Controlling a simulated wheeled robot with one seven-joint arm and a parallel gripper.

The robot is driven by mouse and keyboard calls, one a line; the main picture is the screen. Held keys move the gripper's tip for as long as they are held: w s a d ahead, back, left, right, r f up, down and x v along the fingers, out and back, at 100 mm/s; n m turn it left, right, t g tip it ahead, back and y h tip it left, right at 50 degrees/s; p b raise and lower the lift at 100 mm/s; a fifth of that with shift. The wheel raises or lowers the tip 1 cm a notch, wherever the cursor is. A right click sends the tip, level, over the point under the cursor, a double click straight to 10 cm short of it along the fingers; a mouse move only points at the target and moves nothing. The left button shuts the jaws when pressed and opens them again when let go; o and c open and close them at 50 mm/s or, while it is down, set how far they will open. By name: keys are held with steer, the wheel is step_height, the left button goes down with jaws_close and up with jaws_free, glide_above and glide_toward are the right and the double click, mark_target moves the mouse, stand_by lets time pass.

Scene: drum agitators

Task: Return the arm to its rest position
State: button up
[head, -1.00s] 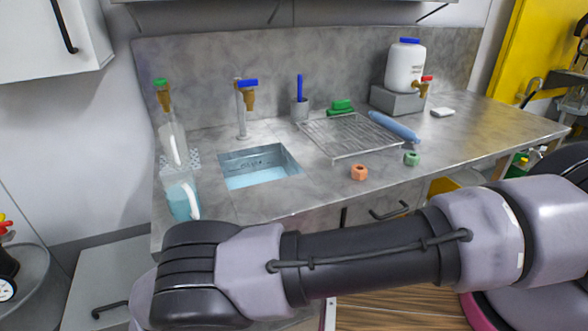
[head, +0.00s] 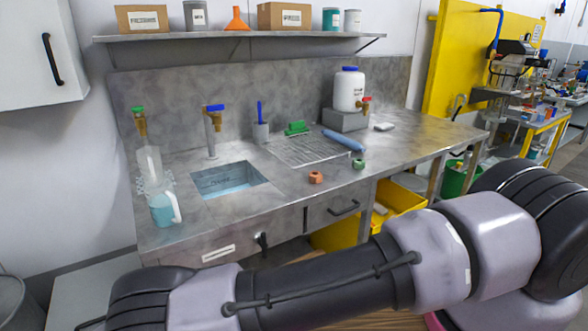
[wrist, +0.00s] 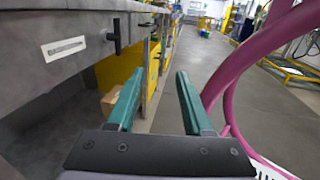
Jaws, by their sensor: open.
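My gripper (wrist: 155,100) shows in the wrist view with its two teal fingers spread apart and nothing between them. It is beside the front of the counter, below the worktop level, with floor beyond the fingertips. In the head view my arm crosses the bottom of the picture in front of the counter, bent at the lower left. The gripper itself is hidden from the head view.
The grey counter (head: 410,148) has a sink (head: 230,181), a wire rack, two nuts and a white drum (head: 349,90). A yellow bin (head: 400,204) stands beneath. In the wrist view a pink tube frame (wrist: 228,70) is close at right; open floor (wrist: 205,65) lies ahead.

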steer(key=w+d+r+m+g+y, duration=0.1)
steer(key=w+d+r+m+g, duration=0.2)
steer(key=w+r+m+g, duration=0.8)
steer(key=w+d+r+m+g+y, duration=0.1)
steer(key=w+d+r+y, duration=0.1)
steer(key=w+d+r, duration=0.35)
steer(key=w+d+r+g+y, duration=0.1)
steer(key=w+d+r, duration=0.15)
steer(key=r, duration=0.55)
steer(key=w+d+r+m+y, duration=0.1)
steer(key=w+d+r+y, duration=0.1)
steer(key=w+d+r, duration=0.35)
steer(key=s+d+r+m+y, duration=0.3)
steer(key=d+r+m+y, duration=0.45)
steer(key=d+r, duration=0.9)
steer(key=s+d+r+m+t+y, duration=0.2)
steer(key=s+d+r+m+t, duration=0.4)
steer(key=s+d+m+t, duration=0.2)
steer(key=s+d+m, duration=0.2)
steer(key=s, duration=0.1)
steer(key=shift+d, duration=0.35)
steer(key=shift+r, duration=0.15)
